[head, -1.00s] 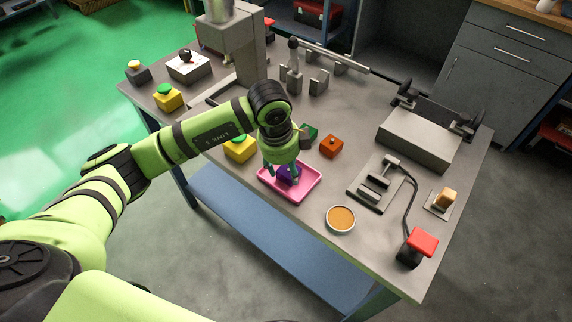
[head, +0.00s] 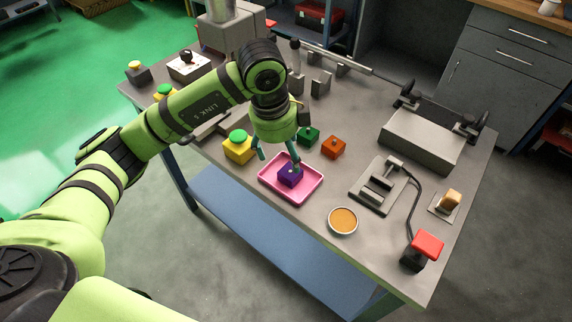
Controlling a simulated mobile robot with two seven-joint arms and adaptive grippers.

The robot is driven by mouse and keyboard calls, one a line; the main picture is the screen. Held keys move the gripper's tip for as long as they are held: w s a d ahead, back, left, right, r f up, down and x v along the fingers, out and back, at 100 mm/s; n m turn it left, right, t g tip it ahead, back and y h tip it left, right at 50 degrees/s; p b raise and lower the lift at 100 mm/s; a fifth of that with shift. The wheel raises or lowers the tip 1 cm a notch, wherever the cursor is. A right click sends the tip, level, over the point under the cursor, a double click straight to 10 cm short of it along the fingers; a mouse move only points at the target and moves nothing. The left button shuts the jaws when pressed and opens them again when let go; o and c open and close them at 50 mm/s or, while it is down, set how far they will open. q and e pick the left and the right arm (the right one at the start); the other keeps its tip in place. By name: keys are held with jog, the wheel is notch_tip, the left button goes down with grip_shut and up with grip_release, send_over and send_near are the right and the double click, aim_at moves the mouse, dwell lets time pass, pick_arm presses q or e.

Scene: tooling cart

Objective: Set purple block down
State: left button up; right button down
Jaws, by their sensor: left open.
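The purple block (head: 289,178) sits in the pink tray (head: 304,195), near its middle. My left gripper (head: 278,158) is open above the tray's far side, its fingers spread. One fingertip shows just behind the block and the other is off to its left. The block looks free of the fingers, though I cannot tell whether the nearer fingertip touches it. My right gripper is not in view.
A yellow button box (head: 238,150), a green block (head: 308,137) and an orange block (head: 333,147) stand around the tray. A round orange-filled dish (head: 342,221) lies to the right. A clamp fixture (head: 379,187) and red button (head: 427,244) stand farther right.

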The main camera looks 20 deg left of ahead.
pick_arm(q)
jog(key=r, duration=0.4)
jog(key=shift+s+a+r+b, duration=0.25)
jog(key=shift+s+r+b, duration=0.1)
jog(key=shift+r, duration=0.05)
